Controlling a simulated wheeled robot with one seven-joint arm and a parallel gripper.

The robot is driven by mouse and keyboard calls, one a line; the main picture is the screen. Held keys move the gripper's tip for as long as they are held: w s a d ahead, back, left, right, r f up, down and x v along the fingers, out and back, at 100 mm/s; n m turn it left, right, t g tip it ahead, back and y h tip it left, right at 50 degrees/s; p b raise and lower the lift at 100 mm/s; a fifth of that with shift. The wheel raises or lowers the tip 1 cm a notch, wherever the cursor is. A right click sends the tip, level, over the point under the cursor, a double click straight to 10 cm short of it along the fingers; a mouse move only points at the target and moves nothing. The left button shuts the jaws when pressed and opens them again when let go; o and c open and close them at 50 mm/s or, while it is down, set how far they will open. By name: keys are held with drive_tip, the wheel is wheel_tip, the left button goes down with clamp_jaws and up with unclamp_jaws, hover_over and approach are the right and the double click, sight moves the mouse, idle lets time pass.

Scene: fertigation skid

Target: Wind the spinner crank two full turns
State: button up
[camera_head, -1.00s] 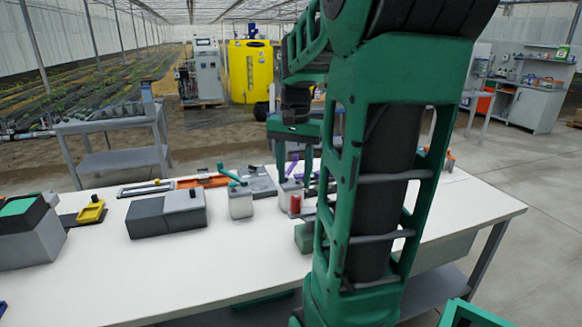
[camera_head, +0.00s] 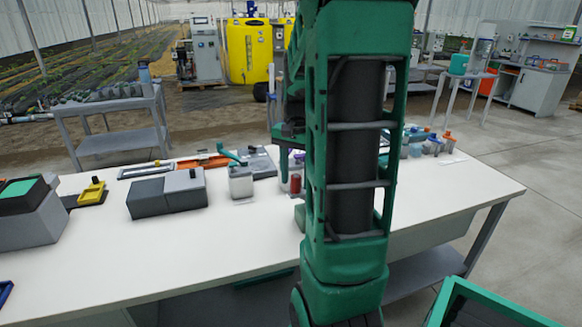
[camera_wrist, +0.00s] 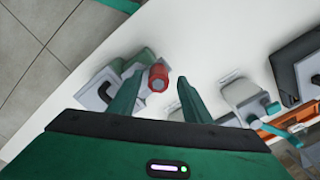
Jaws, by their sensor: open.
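In the wrist view a red cylindrical knob (camera_wrist: 158,77) stands by a green and grey device (camera_wrist: 103,86) with a dark hooked part, which I take for the spinner and its crank. My gripper (camera_wrist: 162,84) is open. Its two fingers appear on either side of the red knob, with a gap on the right; I cannot tell how far above it they are. In the head view the red knob (camera_head: 296,184) shows just left of my arm, which hides much of the device and the gripper.
A pale box with a teal lever (camera_head: 240,180) stands left of the knob; it also shows in the wrist view (camera_wrist: 245,97). A grey block (camera_head: 167,194) and a yellow-handled item (camera_head: 92,191) sit farther left. Several bottles (camera_head: 430,143) stand at the back right. The white tabletop (camera_head: 200,250) is clear in front.

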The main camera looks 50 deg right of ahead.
drive_tip(key=shift+f, duration=0.35)
clamp_jaws()
drive_tip(key=c, duration=0.9)
unclamp_jaws()
drive_tip(key=shift+o, duration=0.2)
drive_tip(key=shift+w+d, duration=0.7)
drive_tip(key=shift+d, duration=0.25)
drive_tip(key=shift+d, duration=1.1)
drive_tip(key=shift+o, duration=0.4)
drive_tip(key=shift+s, duration=0.1)
